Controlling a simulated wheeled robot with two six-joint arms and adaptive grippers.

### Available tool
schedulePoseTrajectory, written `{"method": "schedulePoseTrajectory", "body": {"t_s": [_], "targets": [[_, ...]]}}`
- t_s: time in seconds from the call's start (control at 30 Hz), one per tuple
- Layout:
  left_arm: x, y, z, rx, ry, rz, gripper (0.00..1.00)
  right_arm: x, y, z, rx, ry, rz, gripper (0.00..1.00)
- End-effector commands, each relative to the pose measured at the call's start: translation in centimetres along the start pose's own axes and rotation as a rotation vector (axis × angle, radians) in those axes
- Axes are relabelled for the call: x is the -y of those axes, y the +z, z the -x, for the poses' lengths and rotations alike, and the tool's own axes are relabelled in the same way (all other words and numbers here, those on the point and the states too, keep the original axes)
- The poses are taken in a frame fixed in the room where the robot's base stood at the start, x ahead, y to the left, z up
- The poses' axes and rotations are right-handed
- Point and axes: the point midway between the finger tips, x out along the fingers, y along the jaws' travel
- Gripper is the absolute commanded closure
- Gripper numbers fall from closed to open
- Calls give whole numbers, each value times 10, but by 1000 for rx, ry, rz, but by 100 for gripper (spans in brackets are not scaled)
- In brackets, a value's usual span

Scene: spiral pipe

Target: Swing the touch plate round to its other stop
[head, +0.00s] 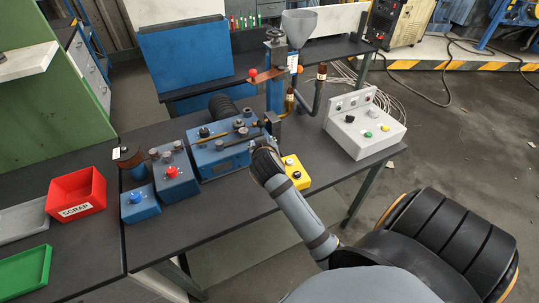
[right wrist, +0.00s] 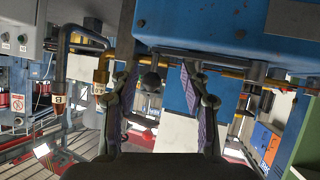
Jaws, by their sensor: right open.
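A flat copper-coloured bar (head: 280,66), which looks like the touch plate, sits high on an upright grey-blue post (head: 276,92) behind the blue machine (head: 222,158). It lies crosswise, with a red ball knob (head: 252,72) near its left part. My right arm reaches up from the lower right, and its gripper (head: 264,146) is at the machine's right end, below and in front of the bar. The fingers are mostly hidden there. In the right wrist view the right gripper (right wrist: 160,72) is open, with a dark round knob (right wrist: 150,82) seen between the fingers. My left gripper is not in view.
A white control box (head: 364,127) is on the table's right, and a yellow button box (head: 296,172) beside my forearm. Blue button boxes (head: 174,178) and a red scrap bin (head: 77,194) are on the left.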

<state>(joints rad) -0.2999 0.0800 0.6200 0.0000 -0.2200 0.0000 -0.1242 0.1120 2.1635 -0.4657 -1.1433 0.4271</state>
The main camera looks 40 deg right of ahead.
Motion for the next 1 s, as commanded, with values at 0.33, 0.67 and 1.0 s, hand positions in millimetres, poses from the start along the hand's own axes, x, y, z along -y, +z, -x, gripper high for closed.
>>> {"method": "schedulePoseTrajectory", "body": {"t_s": [0.33,0.67,1.0], "targets": [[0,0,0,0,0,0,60,3,73,30,209,-82,104,53],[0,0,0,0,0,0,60,4,102,47,299,-128,154,53],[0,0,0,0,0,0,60,4,103,47,300,-129,155,52]]}}
